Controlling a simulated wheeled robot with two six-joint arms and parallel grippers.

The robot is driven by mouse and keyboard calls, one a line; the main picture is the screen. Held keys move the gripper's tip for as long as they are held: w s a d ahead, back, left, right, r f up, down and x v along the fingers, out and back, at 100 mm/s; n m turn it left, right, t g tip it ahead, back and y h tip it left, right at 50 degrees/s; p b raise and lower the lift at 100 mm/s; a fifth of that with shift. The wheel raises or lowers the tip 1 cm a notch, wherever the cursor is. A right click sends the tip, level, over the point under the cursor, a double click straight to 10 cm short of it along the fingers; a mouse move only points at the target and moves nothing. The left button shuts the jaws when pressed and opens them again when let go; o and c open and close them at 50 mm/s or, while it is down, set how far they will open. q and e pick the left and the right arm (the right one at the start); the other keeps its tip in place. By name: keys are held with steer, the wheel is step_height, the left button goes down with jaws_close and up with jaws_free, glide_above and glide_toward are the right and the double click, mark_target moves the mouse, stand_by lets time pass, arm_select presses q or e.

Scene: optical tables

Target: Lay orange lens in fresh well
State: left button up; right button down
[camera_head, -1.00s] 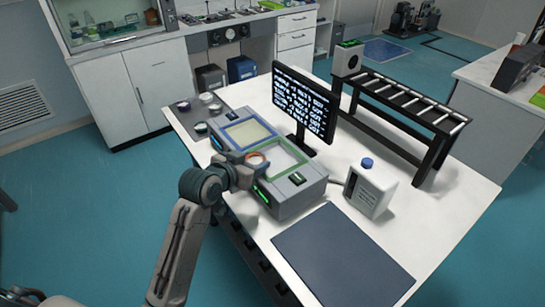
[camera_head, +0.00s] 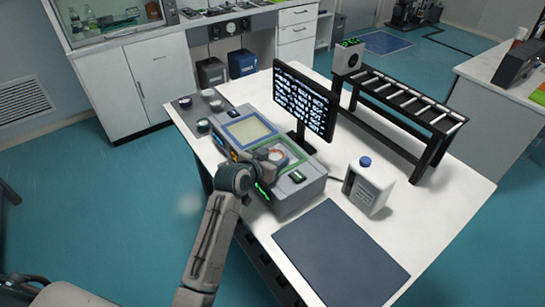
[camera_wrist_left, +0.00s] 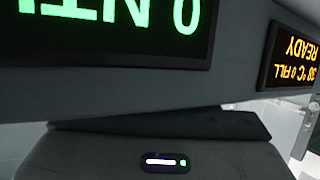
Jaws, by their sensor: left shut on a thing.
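The other well (camera_head: 250,131) has a blue rim and a yellowish inside. The left wrist view shows a green display (camera_wrist_left: 110,25) and an orange display (camera_wrist_left: 293,58) reading READY. My right gripper is not in view.
A monitor (camera_head: 304,98) stands behind the unit. A white jug with a blue cap (camera_head: 369,186) stands to its right. Small round containers (camera_head: 210,100) sit at the table's left corner. A dark mat (camera_head: 340,255) lies bare in front, and a black roller rack (camera_head: 405,100) stands at the back.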

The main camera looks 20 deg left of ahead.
arm_select(q)
steer(key=shift+s+f, duration=0.2)
steer(key=shift+f, duration=0.55)
steer(key=o, duration=0.6)
steer(key=shift+f, duration=0.1)
steer(key=shift+o, duration=0.5)
steer(key=shift+r, duration=0.3)
steer(key=shift+s+a+r, duration=0.1)
steer(key=shift+s+r, duration=0.1)
steer(key=r+b+v, duration=0.1)
steer(key=b+v, duration=0.1)
steer(key=v, duration=0.9)
